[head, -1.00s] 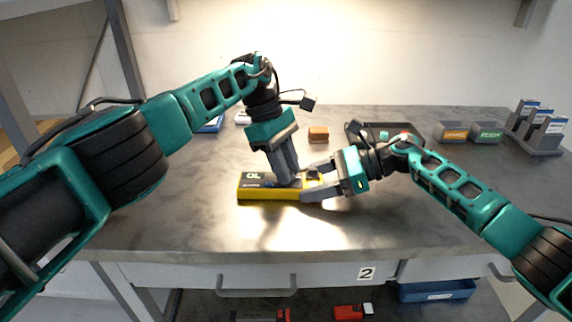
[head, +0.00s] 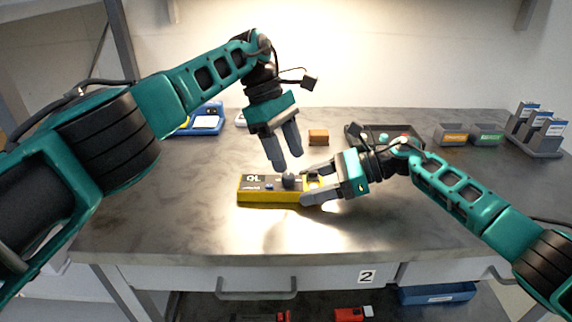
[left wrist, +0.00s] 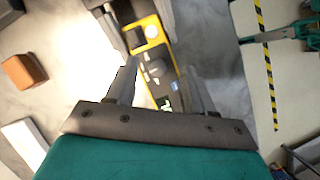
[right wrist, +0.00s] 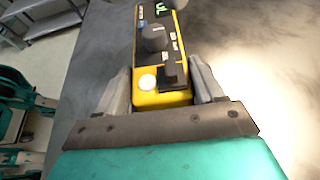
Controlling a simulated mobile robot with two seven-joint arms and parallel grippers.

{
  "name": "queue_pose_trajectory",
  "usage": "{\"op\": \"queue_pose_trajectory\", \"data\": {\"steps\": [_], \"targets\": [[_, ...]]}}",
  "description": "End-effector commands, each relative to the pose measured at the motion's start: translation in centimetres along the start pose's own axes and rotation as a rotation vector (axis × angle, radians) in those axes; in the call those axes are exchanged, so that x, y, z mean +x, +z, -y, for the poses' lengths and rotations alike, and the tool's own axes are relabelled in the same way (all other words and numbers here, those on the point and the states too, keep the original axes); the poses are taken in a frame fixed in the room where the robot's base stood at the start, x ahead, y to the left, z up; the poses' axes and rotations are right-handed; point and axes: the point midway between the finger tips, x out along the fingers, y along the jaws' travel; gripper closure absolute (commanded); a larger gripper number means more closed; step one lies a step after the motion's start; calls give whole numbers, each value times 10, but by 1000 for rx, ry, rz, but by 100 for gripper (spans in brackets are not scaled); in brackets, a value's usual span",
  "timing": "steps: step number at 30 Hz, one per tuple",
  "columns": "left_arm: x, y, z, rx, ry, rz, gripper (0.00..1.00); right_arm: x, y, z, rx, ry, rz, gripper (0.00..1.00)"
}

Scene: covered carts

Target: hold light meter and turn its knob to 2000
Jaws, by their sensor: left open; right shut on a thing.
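The light meter (head: 248,197) lies flat on the bench, a yellow case with a dark face and green digits at its left end. Its dark round knob (head: 289,180) shows in the head view and in the right wrist view (right wrist: 154,38); its setting is too small to read. My right gripper (head: 311,184) is shut on the light meter's right end, a finger on each long side, beside the white dome (right wrist: 147,83) and black switch (right wrist: 172,74). My left gripper (head: 281,164) is open and empty, pointing down just above the knob, apart from it.
An orange-brown block (head: 318,137), a black tray (head: 372,128), two labelled bins (head: 452,134) and a card rack (head: 537,135) stand toward the back. Blue devices (head: 207,121) lie behind my left arm. The bench's front (head: 190,225) is clear.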

Motion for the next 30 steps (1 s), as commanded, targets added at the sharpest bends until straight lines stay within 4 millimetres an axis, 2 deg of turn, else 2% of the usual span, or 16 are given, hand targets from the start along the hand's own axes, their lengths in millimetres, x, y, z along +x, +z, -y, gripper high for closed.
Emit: {"op": "queue_pose_trajectory", "data": {"steps": [1, 4, 10, 25, 30], "targets": [[-12, 5, -1, 2, 4, -1, 47, 0, 0, 0, 0, -1, 0, 71], [-32, 14, -1, 0, 4, -1, 47, 0, 0, 0, 0, -1, 0, 71], [-48, 21, 0, 0, 1, 0, 47, 0, 0, 0, 0, -1, 1, 71], [-54, 23, 0, -2, 0, 0, 47, 0, 0, 0, -1, 0, 1, 71], [-56, 24, 0, -75, 1, -26, 47, 0, 1, 0, -1, 0, 1, 71]]}}
